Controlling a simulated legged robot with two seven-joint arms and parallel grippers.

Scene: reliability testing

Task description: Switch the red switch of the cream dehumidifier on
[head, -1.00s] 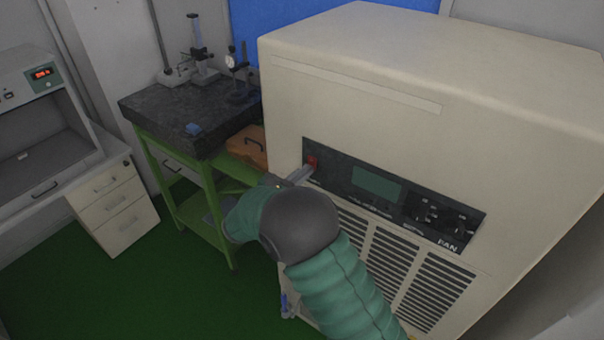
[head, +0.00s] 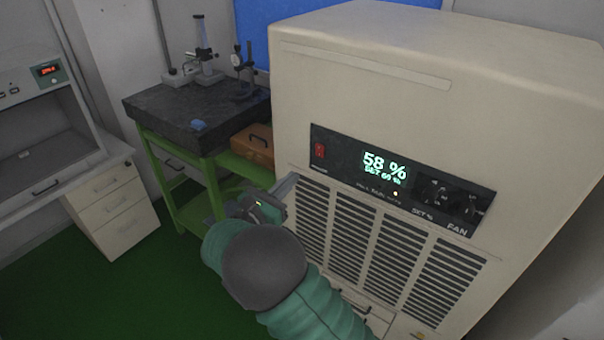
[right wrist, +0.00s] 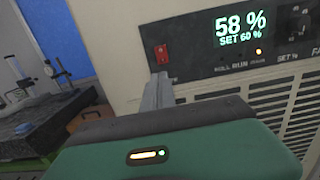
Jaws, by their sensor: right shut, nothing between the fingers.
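The cream dehumidifier (head: 400,75) stands at the right in the head view. Its dark panel has a red switch (head: 320,151) at the left end, which also shows in the right wrist view (right wrist: 162,54). The display (head: 385,168) is lit and reads 58 % and SET 60 %; a small yellow light glows below it. My right gripper (head: 289,184) is shut and empty, below and left of the switch and apart from it. In the right wrist view its fingers (right wrist: 157,88) point up just below the switch. My left gripper is not in view.
A dark stone plate (head: 195,108) on a green stand with gauges is left of the dehumidifier, with an orange-brown case (head: 253,146) under it. A white drawer cabinet (head: 115,205) is further left. The green floor (head: 130,285) is clear in front.

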